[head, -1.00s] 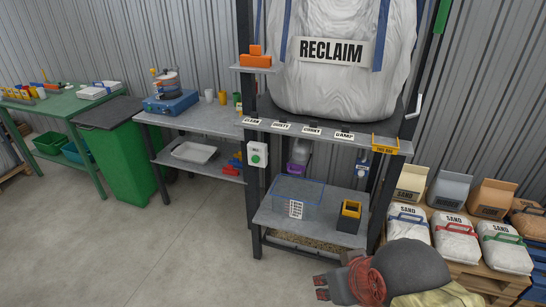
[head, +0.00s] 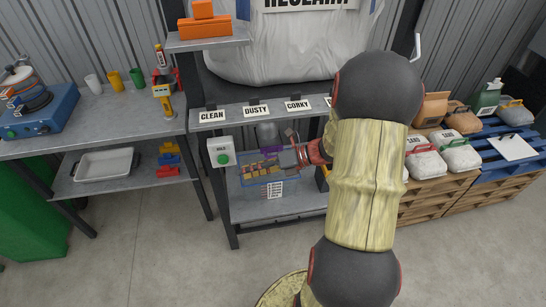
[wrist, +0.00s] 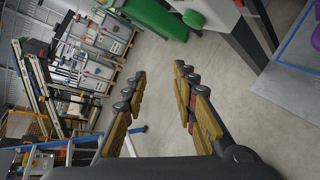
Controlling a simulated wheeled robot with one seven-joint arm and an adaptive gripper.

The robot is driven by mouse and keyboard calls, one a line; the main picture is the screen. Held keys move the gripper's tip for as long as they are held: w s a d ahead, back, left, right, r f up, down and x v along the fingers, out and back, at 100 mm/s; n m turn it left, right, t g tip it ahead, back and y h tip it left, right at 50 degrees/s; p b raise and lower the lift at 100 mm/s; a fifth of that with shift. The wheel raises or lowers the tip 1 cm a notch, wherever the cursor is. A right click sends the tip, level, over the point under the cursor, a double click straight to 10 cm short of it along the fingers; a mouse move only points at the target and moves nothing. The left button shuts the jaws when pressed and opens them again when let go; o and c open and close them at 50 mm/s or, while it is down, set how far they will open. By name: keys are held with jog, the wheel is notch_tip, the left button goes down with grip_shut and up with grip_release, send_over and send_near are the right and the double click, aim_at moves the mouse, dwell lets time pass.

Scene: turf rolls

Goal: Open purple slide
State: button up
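The purple slide (head: 271,150) shows as a small purple piece under the grey outlet below the big white bag in the head view. My gripper (wrist: 160,72) is open and empty in the wrist view, with its two padded fingers apart. In the head view my gripper (head: 262,170) is in front of and just below the slide, over the blue wire basket (head: 250,183). My gripper partly covers the slide. I cannot tell whether they touch. In the wrist view the fingers point at open floor, and a thin purple edge, not clearly identifiable, shows at the upper right.
A grey box with a green button (head: 221,152) is on the left post. A label shelf (head: 235,113) runs above my gripper. The lower shelf (head: 245,212) carries the basket. A side bench (head: 130,128) stands left, and sand bags (head: 460,155) on pallets right. The floor in front is clear.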

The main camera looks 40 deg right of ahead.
jog(key=s+d+f+m+t+h, duration=0.1)
jog(key=d+f+m+t+h, duration=0.25)
jog(key=d+m, duration=0.5)
jog(key=s+d+f+m+t+h, duration=0.1)
jog(key=d+f+m+t+h, duration=0.15)
jog(key=d+f+m, duration=0.4)
jog(key=shift+t, duration=0.3)
jog(key=shift+w+d+r+b, duration=0.15)
jog(key=shift+w+b, duration=0.55)
jog(key=shift+w, duration=1.05)
jog(key=shift+w+d+r+b, duration=0.15)
jog(key=shift+w+b, duration=0.5)
jog(key=shift+w, duration=1.05)
jog(key=shift+c, duration=0.3)
grip_shut()
